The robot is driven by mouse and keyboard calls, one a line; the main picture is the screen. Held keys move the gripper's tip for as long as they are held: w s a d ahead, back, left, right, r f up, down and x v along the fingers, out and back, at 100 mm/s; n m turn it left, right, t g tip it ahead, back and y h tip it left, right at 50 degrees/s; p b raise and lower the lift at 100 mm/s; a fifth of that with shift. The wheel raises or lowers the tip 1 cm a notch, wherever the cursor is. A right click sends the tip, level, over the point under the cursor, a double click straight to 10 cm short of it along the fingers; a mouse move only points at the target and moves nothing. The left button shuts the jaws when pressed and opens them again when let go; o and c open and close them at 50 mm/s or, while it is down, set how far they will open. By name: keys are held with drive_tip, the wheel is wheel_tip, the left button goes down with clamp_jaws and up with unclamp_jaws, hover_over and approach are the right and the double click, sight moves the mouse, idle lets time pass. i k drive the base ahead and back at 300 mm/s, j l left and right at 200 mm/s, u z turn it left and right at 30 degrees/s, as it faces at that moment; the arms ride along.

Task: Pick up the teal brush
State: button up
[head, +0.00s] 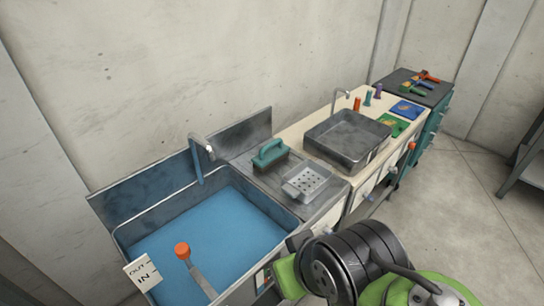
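The teal brush (270,153) sits on the grey metal counter at the right end of the blue-filled sink, near the back wall panel. Its raised handle faces up, and the brush stands apart from the perforated metal tray in front of it. Part of my arm, black and green, shows at the bottom right of the head view, well in front of the brush. I cannot make out my gripper's fingertips in this view.
The sink (288,213) holds blue liquid; an orange-knobbed lever (182,250) stands at its front. A perforated tray (307,182) lies close to the brush. A large metal basin (347,138) stands to the right. A faucet (198,160) rises left of the brush.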

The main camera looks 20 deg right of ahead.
sight(270, 154)
drive_tip(key=i+l+u, duration=0.15)
drive_tip(key=l+u, duration=0.6)
drive_tip(key=l, duration=0.2)
drive_tip(key=i, duration=0.05)
